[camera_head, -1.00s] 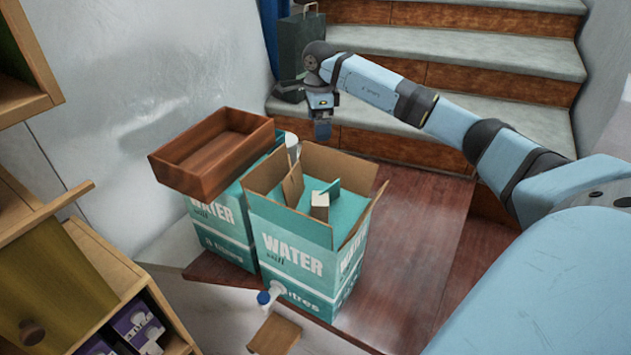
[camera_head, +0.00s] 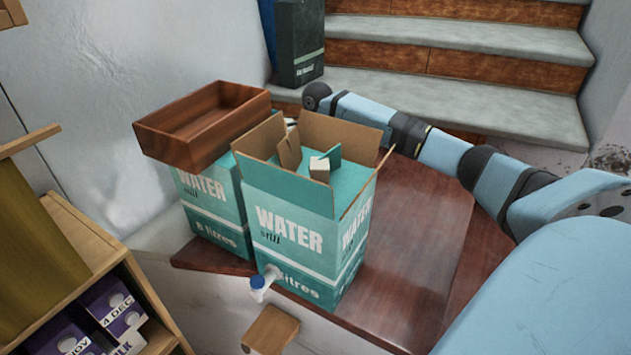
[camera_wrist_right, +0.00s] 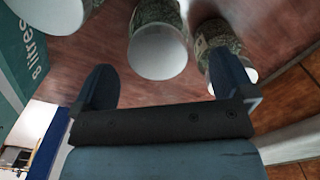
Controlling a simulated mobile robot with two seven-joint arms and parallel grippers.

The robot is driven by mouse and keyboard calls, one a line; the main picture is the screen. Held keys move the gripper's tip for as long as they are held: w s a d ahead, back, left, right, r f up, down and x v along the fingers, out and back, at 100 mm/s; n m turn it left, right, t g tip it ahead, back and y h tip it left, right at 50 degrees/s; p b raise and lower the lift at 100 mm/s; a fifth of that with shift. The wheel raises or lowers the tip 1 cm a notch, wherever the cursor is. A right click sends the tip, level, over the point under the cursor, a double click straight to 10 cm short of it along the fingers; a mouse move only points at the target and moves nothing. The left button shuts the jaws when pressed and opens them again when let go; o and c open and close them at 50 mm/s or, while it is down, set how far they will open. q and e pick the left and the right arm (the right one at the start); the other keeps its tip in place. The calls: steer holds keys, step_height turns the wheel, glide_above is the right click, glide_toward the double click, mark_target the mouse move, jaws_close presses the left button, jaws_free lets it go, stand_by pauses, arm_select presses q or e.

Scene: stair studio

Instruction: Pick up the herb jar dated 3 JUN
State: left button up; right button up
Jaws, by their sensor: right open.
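In the right wrist view, several jars with pale round ends and green herb-like contents stand on or over the reddish wood: a middle jar (camera_wrist_right: 158,50), a right jar (camera_wrist_right: 214,38) and a pale round end (camera_wrist_right: 50,14) at upper left. No date can be read on them, so I cannot tell which is 3 JUN. My right gripper (camera_wrist_right: 160,64) is open, its fingers either side of the middle jar's near end; the right finger overlaps the right jar. In the head view the jars and this gripper are hidden behind the water box. My left gripper is not in view.
An open water box (camera_head: 300,225) with a tap stands on the wooden landing (camera_head: 405,270), beside another water box (camera_head: 215,205) topped by a brown wooden tray (camera_head: 190,140). Stairs (camera_head: 450,50) rise behind, with a dark bag (camera_head: 300,45). A shelf (camera_head: 85,235) holds purple dated boxes.

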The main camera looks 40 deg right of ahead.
steer(key=f, duration=0.5)
steer(key=shift+a+f+b, duration=0.15)
steer(key=shift+a+b, duration=0.1)
steer(key=shift+b, duration=0.05)
steer(key=c, duration=1.1)
